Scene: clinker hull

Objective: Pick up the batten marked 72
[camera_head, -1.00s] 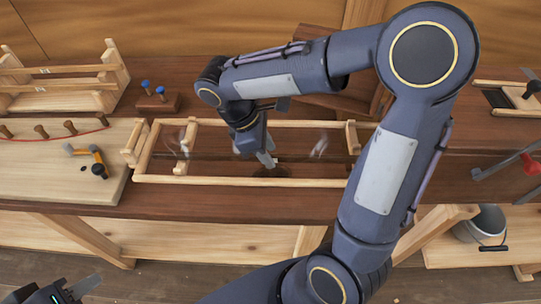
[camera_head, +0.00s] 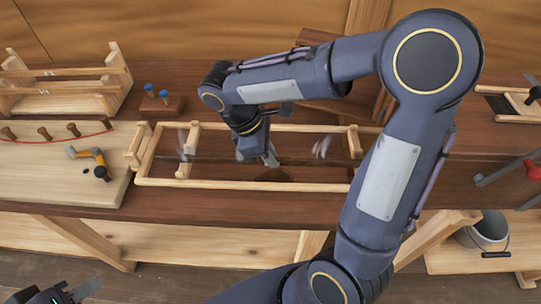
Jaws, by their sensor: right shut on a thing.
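Light wooden battens (camera_head: 62,71) lie across a wooden rack (camera_head: 112,72) at the upper left. They carry small dark marks, too small to read, so I cannot tell which is 72. My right gripper (camera_head: 268,158) points down inside a long light wooden frame (camera_head: 230,186) on the bench. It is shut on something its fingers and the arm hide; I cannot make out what. My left gripper (camera_head: 68,291) is only partly in view at the bottom left, away from the bench, and its opening does not show clearly.
A small block with two blue-topped pegs (camera_head: 157,98) stands behind. A bucket (camera_head: 487,235) sits lower right. Red-handled clamps (camera_head: 532,170) are at the right edge.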

